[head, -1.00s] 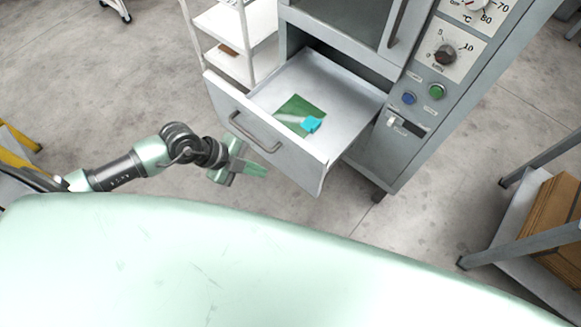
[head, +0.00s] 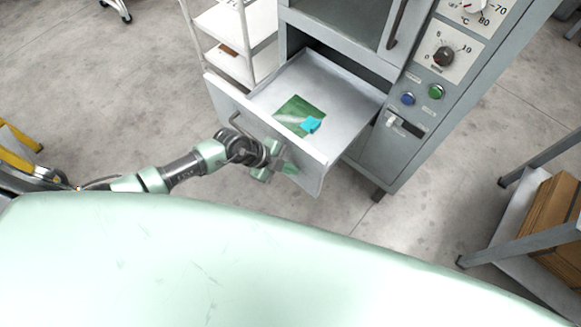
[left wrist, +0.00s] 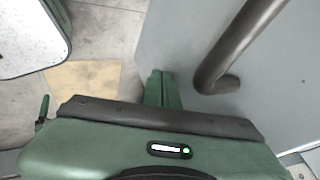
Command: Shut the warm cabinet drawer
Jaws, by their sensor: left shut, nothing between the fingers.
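The cabinet drawer (head: 345,98) is pulled out from the grey warm cabinet (head: 400,165). Inside it lie a green sheet (head: 293,108) and a small cyan brush-like object (head: 311,125). My left gripper (head: 287,168) is shut and empty, in front of the lower right part of the drawer front. In the left wrist view its closed fingers (left wrist: 162,88) are close to the grey drawer front (left wrist: 180,40), left of the dark bar handle (left wrist: 225,60). I cannot tell whether the fingertips touch the front. My right gripper is not in view.
A white shelf cart (head: 245,60) stands left of the cabinet. A rack with cardboard (head: 555,215) is at the right. Grey floor lies open between that rack and the cabinet.

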